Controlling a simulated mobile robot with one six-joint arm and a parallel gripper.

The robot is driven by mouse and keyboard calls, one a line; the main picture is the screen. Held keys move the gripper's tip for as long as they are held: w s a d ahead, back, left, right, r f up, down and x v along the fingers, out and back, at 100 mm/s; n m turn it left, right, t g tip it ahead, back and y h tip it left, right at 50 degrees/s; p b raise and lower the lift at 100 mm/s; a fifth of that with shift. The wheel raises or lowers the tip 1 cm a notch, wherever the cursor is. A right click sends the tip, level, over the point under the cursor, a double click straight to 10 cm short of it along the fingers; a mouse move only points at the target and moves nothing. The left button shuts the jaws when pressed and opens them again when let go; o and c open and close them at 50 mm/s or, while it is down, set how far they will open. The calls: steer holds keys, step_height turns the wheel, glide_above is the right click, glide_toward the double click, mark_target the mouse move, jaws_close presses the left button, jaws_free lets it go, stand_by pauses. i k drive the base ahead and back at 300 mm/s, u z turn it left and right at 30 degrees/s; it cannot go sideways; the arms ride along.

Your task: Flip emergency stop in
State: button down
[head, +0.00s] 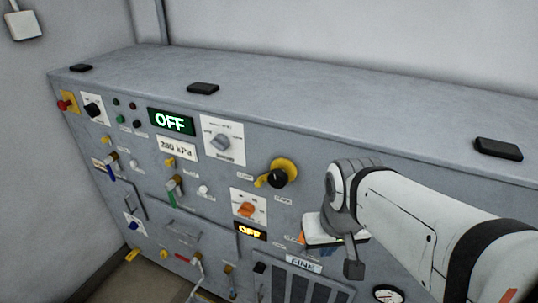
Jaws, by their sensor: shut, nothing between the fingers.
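The emergency stop appears to be the red button (65,104) on a yellow plate at the far left end of the grey control panel, in the head view. It is small here, and I cannot tell whether it is pressed in. My gripper (353,269) is in front of the right half of the panel, far to the right of the red button and lower in the picture. It is shut and empty. My wrist partly hides it, and I cannot tell whether it touches the panel.
A black knob (93,110) is just right of the red button. A green OFF display (171,122), a grey rotary dial (220,141), a yellow-and-black knob (280,173) and an orange switch (246,209) stick out or sit between. Levers and handles crowd the lower left.

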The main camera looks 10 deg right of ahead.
mark_target(62, 105)
steer(key=u, duration=1.5)
steer(key=i, duration=1.1)
steer(key=u, duration=0.4)
